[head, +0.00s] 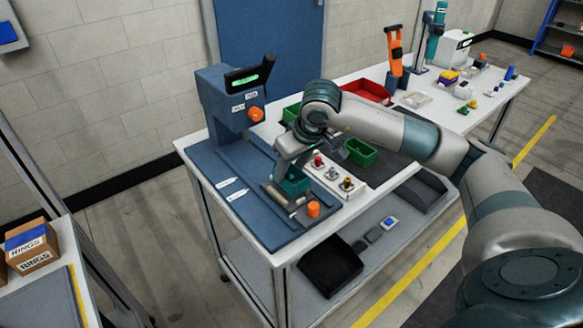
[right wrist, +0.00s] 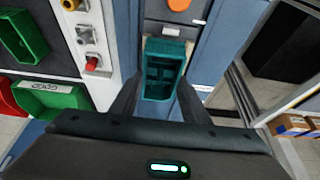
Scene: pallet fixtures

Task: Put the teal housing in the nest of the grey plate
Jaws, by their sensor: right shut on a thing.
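The teal housing (head: 293,186) is an open-topped box with inner walls. It also shows in the right wrist view (right wrist: 163,72), between the two fingers. My right gripper (head: 290,172) points down and is shut on the housing. The housing is at the grey plate (head: 300,214), which lies on the blue fixture base near the bench's front corner. The housing and gripper hide much of the plate and its nest, so I cannot tell whether the housing touches the plate or hangs just above it. My left gripper is not in view.
An orange knob (head: 313,209) stands beside the plate. A white strip with several buttons (head: 333,177) lies to the right, with a green bin (head: 359,152) behind. A blue press (head: 228,100) with an orange button rises at the back left. White labels (head: 232,188) lie on the blue base.

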